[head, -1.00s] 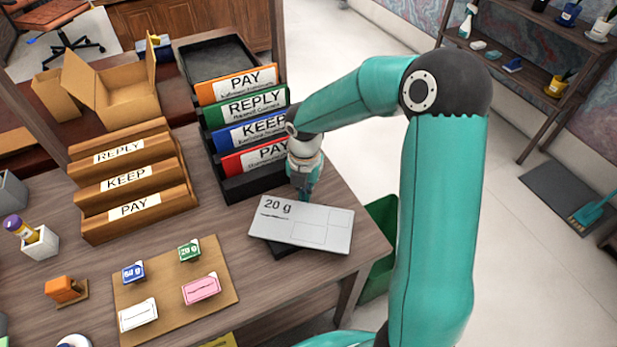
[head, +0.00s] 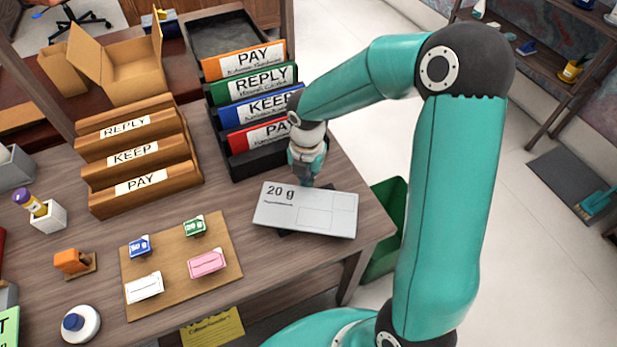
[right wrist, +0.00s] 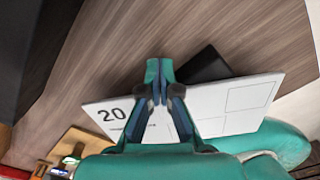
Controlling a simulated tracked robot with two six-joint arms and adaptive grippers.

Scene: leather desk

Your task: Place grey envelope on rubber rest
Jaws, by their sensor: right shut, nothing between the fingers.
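The grey envelope (head: 285,217), marked "20 g", lies face up near the desk's right corner; it also shows in the right wrist view (right wrist: 210,120). It covers most of the black rubber rest (right wrist: 205,66), whose dark edge shows past the envelope. Whether the envelope lies fully flat on the rest is hard to tell. My right gripper (head: 306,184) points down at the envelope's far edge, shut and empty. In the right wrist view its closed fingertips (right wrist: 159,70) reach past the envelope's edge; contact is unclear. My left gripper is not in view.
A black sorter (head: 237,165) with colour-labelled folders stands just behind my right gripper. A wooden sorter (head: 145,200) and a board (head: 180,285) with several small scale-like blocks are to the left. A green bin (head: 385,250) stands beyond the desk's right edge.

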